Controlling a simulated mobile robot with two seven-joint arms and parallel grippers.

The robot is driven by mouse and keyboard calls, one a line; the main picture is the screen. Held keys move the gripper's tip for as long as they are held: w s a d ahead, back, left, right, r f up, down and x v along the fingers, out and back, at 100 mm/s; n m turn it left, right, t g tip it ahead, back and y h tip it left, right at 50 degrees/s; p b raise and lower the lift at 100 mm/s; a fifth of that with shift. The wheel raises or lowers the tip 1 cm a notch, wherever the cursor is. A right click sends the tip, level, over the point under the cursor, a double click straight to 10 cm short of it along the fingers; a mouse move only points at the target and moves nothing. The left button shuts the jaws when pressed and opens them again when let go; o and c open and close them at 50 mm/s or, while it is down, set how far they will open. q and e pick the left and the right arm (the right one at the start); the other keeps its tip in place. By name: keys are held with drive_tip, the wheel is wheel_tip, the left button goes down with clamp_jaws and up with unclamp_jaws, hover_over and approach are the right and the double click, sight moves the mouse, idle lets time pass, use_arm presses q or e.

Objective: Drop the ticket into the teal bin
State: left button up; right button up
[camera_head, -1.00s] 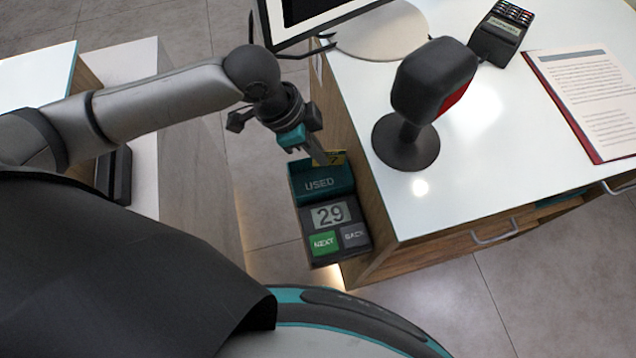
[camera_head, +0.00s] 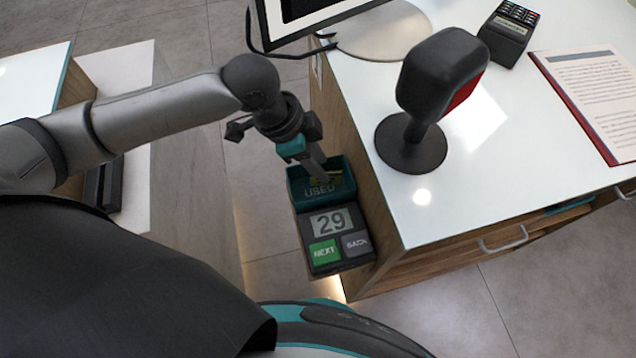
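The teal bin (camera_head: 293,182), marked "USED", is an open-topped box on the side of the counter, above a ticket unit. A small yellow ticket (camera_head: 324,181) shows inside its mouth, low behind the front wall and partly hidden. My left gripper (camera_head: 318,163) points down at the bin's mouth, with its fingertips just above or at the ticket. I cannot tell whether the fingers still touch the ticket or how far apart they are. My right gripper is not in view.
The ticket unit (camera_head: 330,238) below the bin shows 29 with NEXT and BACK buttons. The white counter (camera_head: 450,205) stands close on the right, bearing a dark scanner-like device (camera_head: 412,146), a card terminal (camera_head: 508,33) and a document (camera_head: 590,95). A monitor (camera_head: 300,12) is above the gripper.

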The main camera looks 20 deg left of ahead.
use_arm(q)
drive_tip(key=shift+r, duration=0.1)
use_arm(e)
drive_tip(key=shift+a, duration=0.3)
use_arm(q)
drive_tip(key=p+v, duration=0.5)
drive_tip(key=v, duration=1)
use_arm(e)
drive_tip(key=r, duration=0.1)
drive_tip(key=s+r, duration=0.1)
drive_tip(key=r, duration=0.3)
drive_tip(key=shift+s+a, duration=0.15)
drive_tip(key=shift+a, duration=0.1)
use_arm(q)
drive_tip(key=shift+a, duration=0.1)
